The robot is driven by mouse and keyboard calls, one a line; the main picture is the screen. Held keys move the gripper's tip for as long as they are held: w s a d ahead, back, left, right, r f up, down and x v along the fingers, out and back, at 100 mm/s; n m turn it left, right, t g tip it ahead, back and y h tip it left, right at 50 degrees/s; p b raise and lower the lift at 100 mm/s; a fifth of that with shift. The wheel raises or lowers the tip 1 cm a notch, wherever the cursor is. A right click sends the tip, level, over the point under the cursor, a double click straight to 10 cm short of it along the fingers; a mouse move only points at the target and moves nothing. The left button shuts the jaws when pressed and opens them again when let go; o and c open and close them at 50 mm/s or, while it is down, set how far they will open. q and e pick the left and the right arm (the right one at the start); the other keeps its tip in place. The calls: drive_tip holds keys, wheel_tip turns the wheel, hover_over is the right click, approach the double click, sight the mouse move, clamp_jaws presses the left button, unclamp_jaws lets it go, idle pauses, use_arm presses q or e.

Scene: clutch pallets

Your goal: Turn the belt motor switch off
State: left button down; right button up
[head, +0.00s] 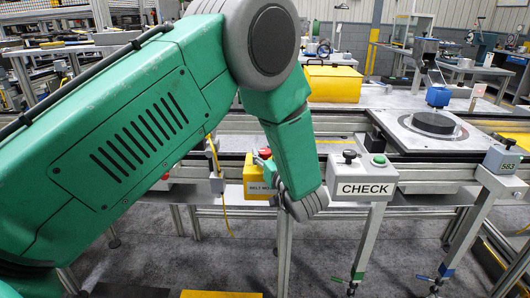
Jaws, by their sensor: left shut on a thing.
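The belt motor switch box (257,187) is yellow, with a partly covered label reading "BELT MO", and is mounted at the front rail of the line. A red knob (264,152) shows at its top. My green left arm comes down across the picture, and my left gripper (270,170) is at the right side of this box, shut on the belt motor switch. The wrist and fingers hide the box's right part and most of the contact, so the switch's position cannot be told. My right gripper is out of view.
A grey CHECK box (362,188) with a green button and black knob stands just right of my wrist. A box marked 583 (502,160) is further right. A yellow bin (332,83) and a dark round disc (433,123) on a plate lie behind. Grey legs stand below.

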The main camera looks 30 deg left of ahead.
use_arm(q)
drive_tip(key=shift+d+n+g+y, duration=0.1)
drive_tip(key=shift+n+g+y, duration=0.5)
drive_tip(key=shift+n+g, duration=0.6)
drive_tip(key=shift+n+g+y, duration=0.6)
drive_tip(key=shift+n+g, duration=0.2)
drive_tip(key=shift+g, duration=0.8)
drive_tip(key=c, duration=1.1)
unclamp_jaws()
drive_tip(key=shift+c, duration=0.2)
drive_tip(key=shift+d+r, duration=0.1)
drive_tip(key=shift+d, duration=0.15)
drive_tip(key=shift+d, duration=0.1)
drive_tip(key=v, duration=1.2)
drive_tip(key=shift+w, duration=0.2)
